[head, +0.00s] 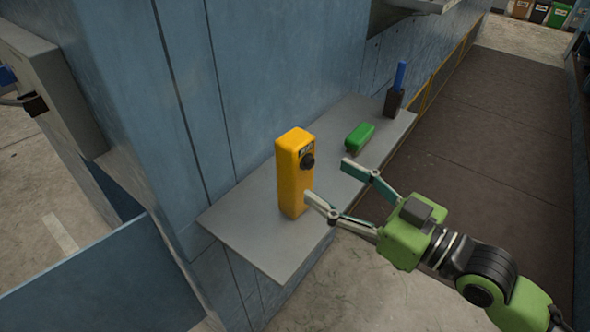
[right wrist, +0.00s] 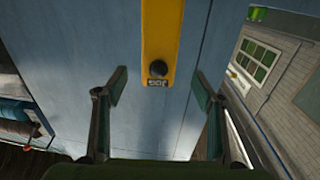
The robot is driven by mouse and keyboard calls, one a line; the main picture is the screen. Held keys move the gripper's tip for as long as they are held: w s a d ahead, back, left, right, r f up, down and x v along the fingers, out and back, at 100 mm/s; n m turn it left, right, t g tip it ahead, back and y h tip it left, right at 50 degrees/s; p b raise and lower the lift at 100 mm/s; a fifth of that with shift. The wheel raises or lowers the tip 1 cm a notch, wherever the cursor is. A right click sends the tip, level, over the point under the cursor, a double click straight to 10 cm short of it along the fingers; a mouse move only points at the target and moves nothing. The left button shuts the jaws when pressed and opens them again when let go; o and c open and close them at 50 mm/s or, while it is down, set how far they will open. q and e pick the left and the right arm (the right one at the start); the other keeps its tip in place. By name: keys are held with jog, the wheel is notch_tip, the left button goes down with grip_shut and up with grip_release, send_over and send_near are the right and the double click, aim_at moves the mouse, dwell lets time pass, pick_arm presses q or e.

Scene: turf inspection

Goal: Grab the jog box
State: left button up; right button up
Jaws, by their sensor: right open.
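The jog box (head: 293,180) is a tall yellow box with a black knob and a small label. It stands upright on a grey shelf (head: 243,232) fixed to a blue wall. My right gripper (head: 326,179) is open and empty, just to the right of the box, with its fingers pointing towards it. In the right wrist view the jog box (right wrist: 162,35) hangs from the top edge, between and ahead of the two spread fingers (right wrist: 157,92), with its JOG label readable. My left gripper is not in view.
A green object (head: 359,137) lies on the shelf behind the jog box. A dark holder with a blue handle (head: 396,92) stands near the shelf's far end. The blue wall (head: 270,70) rises close behind the box. The shelf's front part is bare.

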aim_at(295, 176)
jog(key=p+x, duration=0.1)
jog(key=x, duration=0.2)
jog(key=p+x, duration=0.1)
jog(key=x, duration=0.2)
jog(key=p+x, duration=0.1)
jog(key=x, duration=0.2)
jog(key=shift+w+r+p, duration=0.15)
jog(key=shift+r+p, duration=0.15)
jog(key=shift+p, duration=0.1)
jog(key=shift+w+a+f, duration=0.15)
jog(key=shift+a, duration=0.1)
jog(key=shift+d, duration=0.1)
jog(key=c, duration=1.4)
jog(key=shift+c, duration=0.5)
